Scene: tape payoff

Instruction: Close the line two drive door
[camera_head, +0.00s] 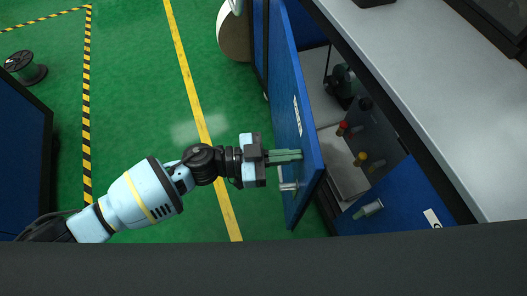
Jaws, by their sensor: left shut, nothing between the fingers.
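The blue drive door (298,120) stands open, swung out from the blue cabinet toward the green floor. A small metal handle (289,186) sits on its outer face near the free end. My left gripper (299,155) is shut and empty. Its fingertips are at the door's outer face, just above the handle in the picture; whether they touch the door I cannot tell. The cabinet interior (345,170) shows behind the door, with red, yellow and black knobs and a dark green motor-like part. My right gripper is not in view.
A grey worktop (400,80) lies above the cabinet on the right. A blue panel (395,205) with a metal latch stands right of the opening. Green floor with yellow lines lies clear left of the door. A spool (24,67) stands far left.

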